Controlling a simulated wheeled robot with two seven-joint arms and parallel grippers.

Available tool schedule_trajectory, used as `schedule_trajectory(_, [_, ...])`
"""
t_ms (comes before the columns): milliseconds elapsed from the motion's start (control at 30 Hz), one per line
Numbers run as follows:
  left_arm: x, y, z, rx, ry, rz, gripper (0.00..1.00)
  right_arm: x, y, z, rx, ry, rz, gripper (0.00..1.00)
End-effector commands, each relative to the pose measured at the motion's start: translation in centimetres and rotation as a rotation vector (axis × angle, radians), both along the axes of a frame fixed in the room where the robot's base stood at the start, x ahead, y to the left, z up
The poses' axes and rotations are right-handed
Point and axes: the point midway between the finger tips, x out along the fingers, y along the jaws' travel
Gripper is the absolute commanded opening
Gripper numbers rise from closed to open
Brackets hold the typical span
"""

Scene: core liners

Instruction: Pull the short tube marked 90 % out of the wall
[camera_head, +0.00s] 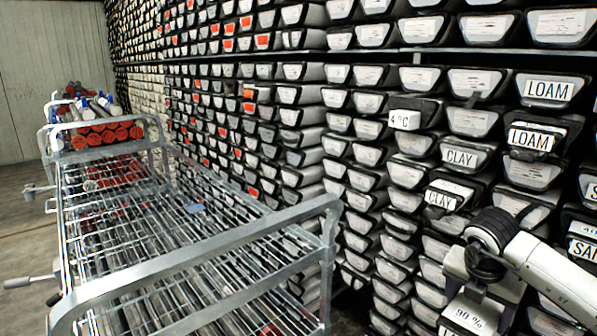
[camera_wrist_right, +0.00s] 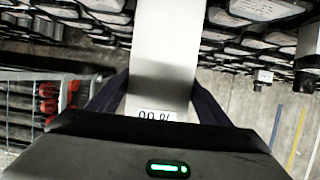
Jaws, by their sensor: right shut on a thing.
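The short tube (camera_head: 468,318) bears a white "90 %" label and shows at the bottom edge of the head view, in front of the wall of liners. In the right wrist view the pale tube (camera_wrist_right: 163,60) runs up between my dark fingers, its label upside down near the gripper body. My right gripper (camera_head: 484,268) is shut on it; its fingers flank the tube in the wrist view (camera_wrist_right: 160,95). How much of the tube sits in the wall is hidden. My left gripper is not in view.
The wall of stacked liners (camera_head: 400,175) fills the right, with plates such as LOAM (camera_head: 549,90), CLAY (camera_head: 461,157) and 4 °C (camera_head: 405,121). A metal rack cart (camera_head: 200,262) stands close on the left, with red-ended tubes (camera_head: 105,135) at its far end. Floor is free left of it.

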Motion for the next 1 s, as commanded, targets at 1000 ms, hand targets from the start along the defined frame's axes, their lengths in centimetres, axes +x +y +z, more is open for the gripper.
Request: schedule_trajectory(1000, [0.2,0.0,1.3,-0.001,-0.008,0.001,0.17,-3.8,4.6,0.4,-0.001,-0.006,0.001,0.11])
